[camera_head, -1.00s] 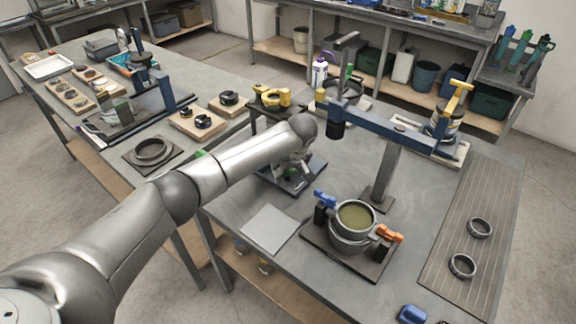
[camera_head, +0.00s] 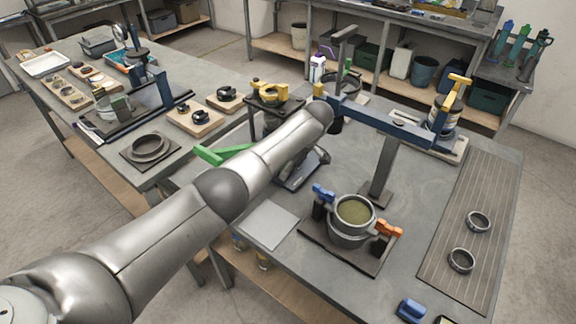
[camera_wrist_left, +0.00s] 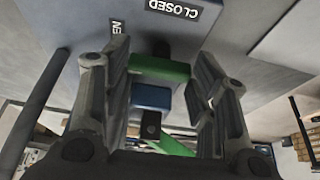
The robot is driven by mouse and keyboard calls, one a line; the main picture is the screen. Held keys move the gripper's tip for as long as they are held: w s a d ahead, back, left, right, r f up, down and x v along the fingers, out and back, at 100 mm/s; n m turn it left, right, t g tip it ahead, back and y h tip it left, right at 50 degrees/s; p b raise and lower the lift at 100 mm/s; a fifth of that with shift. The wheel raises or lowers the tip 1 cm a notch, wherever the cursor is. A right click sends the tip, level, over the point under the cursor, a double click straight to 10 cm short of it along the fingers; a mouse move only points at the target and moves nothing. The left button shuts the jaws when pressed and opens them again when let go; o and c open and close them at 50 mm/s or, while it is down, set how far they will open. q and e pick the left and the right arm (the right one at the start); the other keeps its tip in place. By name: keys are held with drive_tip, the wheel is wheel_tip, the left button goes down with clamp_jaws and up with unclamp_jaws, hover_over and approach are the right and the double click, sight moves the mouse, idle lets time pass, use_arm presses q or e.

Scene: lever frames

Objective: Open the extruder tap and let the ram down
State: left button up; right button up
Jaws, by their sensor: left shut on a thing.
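In the left wrist view a green bar (camera_wrist_left: 160,69) lies across between the fingers of my left gripper (camera_wrist_left: 165,95), with a blue block (camera_wrist_left: 151,97) beside it. The gripper is shut on the green handle. A label reading CLOSED (camera_wrist_left: 174,8) shows upside down above, and part of another label (camera_wrist_left: 117,27) is beside it. In the head view a long green bar (camera_head: 222,155) sticks out left of my left forearm, which hides most of the gripper. I cannot tell which part is the ram. My right gripper is in neither view.
A grey pot (camera_head: 350,222) with greenish contents sits on a dark plate, between blue (camera_head: 323,194) and orange (camera_head: 388,229) handles. A blue beam (camera_head: 385,121) on a grey post spans the table. Two rings (camera_head: 478,222) lie on the grooved strip at right. A pale plate (camera_head: 268,224) lies flat.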

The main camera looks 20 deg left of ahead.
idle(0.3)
use_arm(q)
drive_tip(key=o, duration=1)
drive_tip(key=shift+r, duration=0.1)
drive_tip(key=v, duration=1.2)
drive_tip(key=shift+a, duration=0.1)
